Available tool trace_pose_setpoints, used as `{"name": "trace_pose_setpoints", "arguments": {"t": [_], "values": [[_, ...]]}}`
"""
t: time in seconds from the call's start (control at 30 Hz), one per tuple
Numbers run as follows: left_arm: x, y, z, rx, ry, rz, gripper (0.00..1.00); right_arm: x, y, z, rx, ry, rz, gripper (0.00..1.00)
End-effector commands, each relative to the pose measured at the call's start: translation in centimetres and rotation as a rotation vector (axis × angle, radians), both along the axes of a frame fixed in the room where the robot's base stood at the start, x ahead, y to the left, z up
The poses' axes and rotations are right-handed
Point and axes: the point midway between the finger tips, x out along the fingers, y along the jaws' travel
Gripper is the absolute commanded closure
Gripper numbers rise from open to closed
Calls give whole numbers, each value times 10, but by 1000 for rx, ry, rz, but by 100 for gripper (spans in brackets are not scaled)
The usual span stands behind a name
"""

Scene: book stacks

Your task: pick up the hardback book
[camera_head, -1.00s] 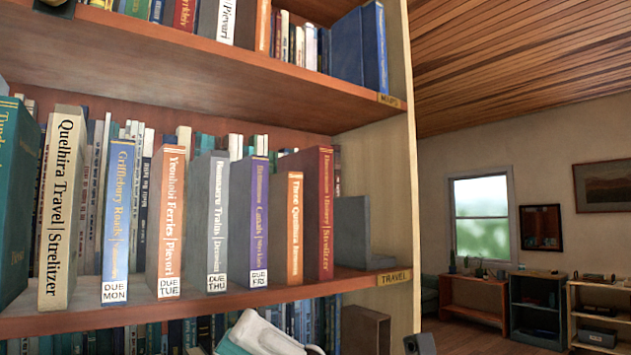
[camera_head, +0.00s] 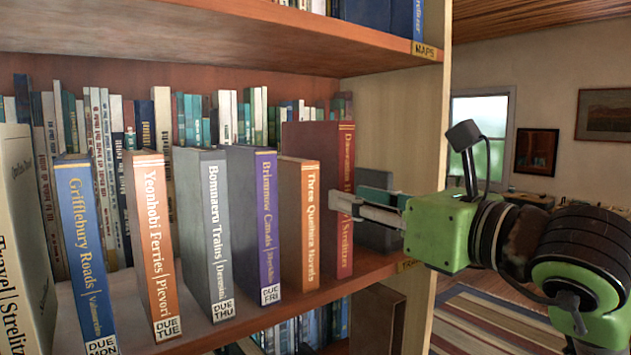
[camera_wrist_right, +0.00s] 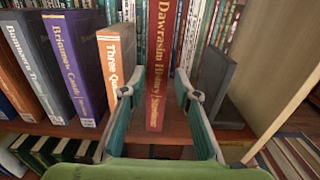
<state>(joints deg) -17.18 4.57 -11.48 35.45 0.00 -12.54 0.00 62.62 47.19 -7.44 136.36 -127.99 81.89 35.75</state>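A dark red hardback (camera_head: 345,165), its spine reading "Dawrasim History", stands upright at the right end of the book row on the shelf. It also shows in the right wrist view (camera_wrist_right: 160,60). My right gripper (camera_head: 343,204) reaches in from the right at the spine. In the right wrist view my right gripper (camera_wrist_right: 158,95) is open, one finger on each side of the red spine. I cannot tell whether the fingers touch it. An orange book (camera_head: 312,225), "Three Quolhara Novels", stands just left of the red one. My left gripper is out of view.
A grey bookend (camera_wrist_right: 222,88) stands right of the red book, with the shelf's side panel (camera_wrist_right: 268,70) beyond it. Purple (camera_head: 266,225), grey (camera_head: 215,235), orange and blue books with due labels stand further left. Another shelf (camera_head: 330,28) is above. Thinner books line the back.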

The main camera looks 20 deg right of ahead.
Motion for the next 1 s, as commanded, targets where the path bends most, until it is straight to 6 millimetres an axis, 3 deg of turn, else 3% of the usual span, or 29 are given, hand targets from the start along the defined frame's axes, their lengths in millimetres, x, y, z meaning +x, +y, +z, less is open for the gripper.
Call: {"name": "trace_pose_setpoints", "arguments": {"t": [0.1, 0.27, 0.63, 0.93, 1.0], "values": [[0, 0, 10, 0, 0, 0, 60, 18, 7, 2, 2, 4, 3, 71], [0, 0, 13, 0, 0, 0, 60, 28, 11, 0, 0, 1, 1, 71], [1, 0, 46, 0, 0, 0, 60, 69, 29, -10, 1, 3, 3, 71], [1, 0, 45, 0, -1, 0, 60, 74, 31, -13, 0, 1, 3, 71], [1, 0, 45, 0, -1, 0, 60, 74, 31, -13, 0, 1, 3, 86]]}}
